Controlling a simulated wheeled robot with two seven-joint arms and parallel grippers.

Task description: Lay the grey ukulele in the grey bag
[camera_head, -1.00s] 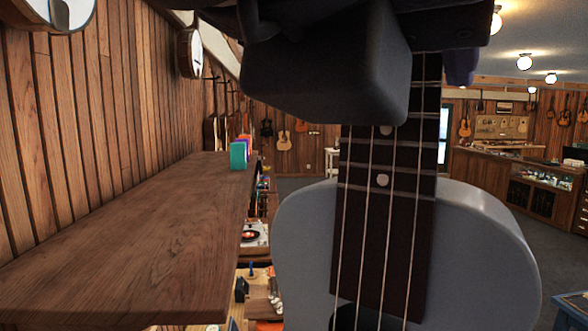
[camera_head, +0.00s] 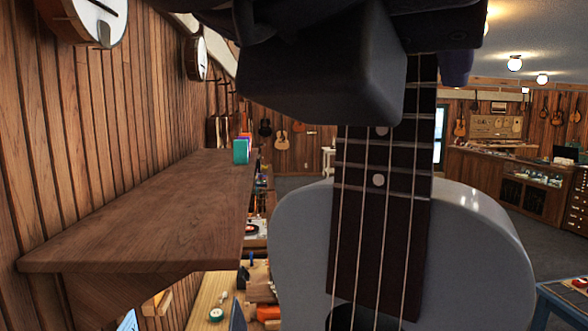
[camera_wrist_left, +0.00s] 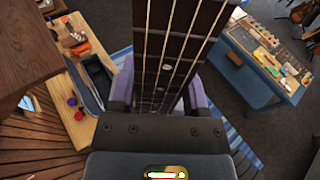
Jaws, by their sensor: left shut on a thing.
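The grey ukulele (camera_head: 475,265) hangs close in front of my head camera, upright with its neck up and strings facing me. The lower body is cut off by the frame. My left gripper (camera_wrist_left: 158,98) is shut on its dark neck, with purple fingers on both sides in the left wrist view. In the head view, my dark gripper housing (camera_head: 320,75) covers the upper neck, and the headstock is hidden. My right gripper is not in view.
A wooden wall shelf (camera_head: 140,220) juts out at left, with small coloured boxes (camera_head: 241,150) at its far end. A wooden workbench (camera_head: 212,290) with tools stands below. A blue table (camera_wrist_left: 262,80) stands at right. Open floor (camera_head: 480,190) lies beyond the ukulele.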

